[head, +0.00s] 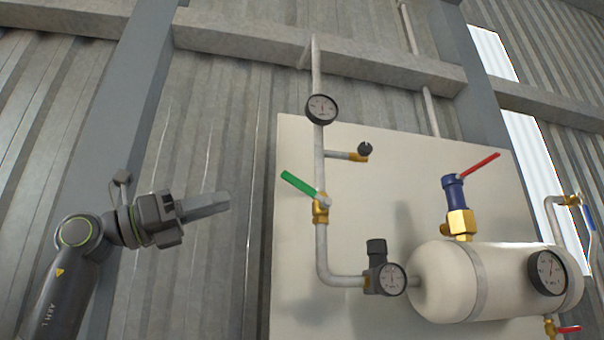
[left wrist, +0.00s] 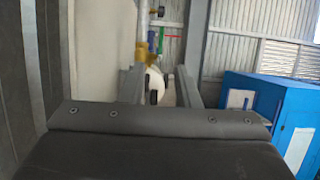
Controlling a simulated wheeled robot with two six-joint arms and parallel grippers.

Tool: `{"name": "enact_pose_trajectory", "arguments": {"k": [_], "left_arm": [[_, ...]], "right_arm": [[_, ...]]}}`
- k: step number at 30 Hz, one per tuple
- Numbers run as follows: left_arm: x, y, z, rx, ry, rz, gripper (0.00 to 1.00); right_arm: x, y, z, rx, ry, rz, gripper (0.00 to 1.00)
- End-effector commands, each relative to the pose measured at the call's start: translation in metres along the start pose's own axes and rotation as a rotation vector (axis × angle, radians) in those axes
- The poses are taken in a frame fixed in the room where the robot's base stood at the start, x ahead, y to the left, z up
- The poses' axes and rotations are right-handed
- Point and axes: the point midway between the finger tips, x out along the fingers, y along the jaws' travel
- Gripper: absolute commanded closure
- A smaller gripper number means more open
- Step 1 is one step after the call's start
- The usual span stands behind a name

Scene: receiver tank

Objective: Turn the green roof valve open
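The green valve handle (head: 300,185) is a flat lever on a brass valve body (head: 320,210) in the vertical grey pipe. It slants up to the left, away from the pipe line. In the left wrist view the green handle (left wrist: 161,42) looks small and far ahead, beyond the fingers. My left gripper (head: 222,203) is left of the handle and a little lower in the head view, apart from it. In the left wrist view its two fingers (left wrist: 159,92) stand apart with nothing held between them. My right gripper is in neither view.
A white tank (head: 445,285) with a gauge (head: 547,272) stands right of the pipe. A red lever (head: 480,165) sits on a blue-topped brass valve above it. A pale backboard (head: 400,180) lies behind. Another gauge (head: 321,109) is above the green handle. A blue cabinet (left wrist: 265,110) is at right.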

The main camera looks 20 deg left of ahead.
Motion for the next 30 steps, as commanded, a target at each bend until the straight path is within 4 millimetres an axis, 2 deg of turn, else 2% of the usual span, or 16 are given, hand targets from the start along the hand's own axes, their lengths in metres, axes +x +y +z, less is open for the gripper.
{"name": "enact_pose_trajectory", "arguments": {"k": [18, 24, 30], "left_arm": [[0.130, -0.002, 0.007, -0.005, -0.004, -0.007, 0.71], [0.156, -0.002, 0.005, -0.005, -0.004, -0.006, 0.71], [0.166, -0.002, 0.003, -0.004, -0.005, -0.004, 0.71]], "right_arm": [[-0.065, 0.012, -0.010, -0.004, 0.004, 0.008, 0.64], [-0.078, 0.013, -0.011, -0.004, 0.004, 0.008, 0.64], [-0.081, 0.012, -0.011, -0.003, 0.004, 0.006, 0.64]]}}
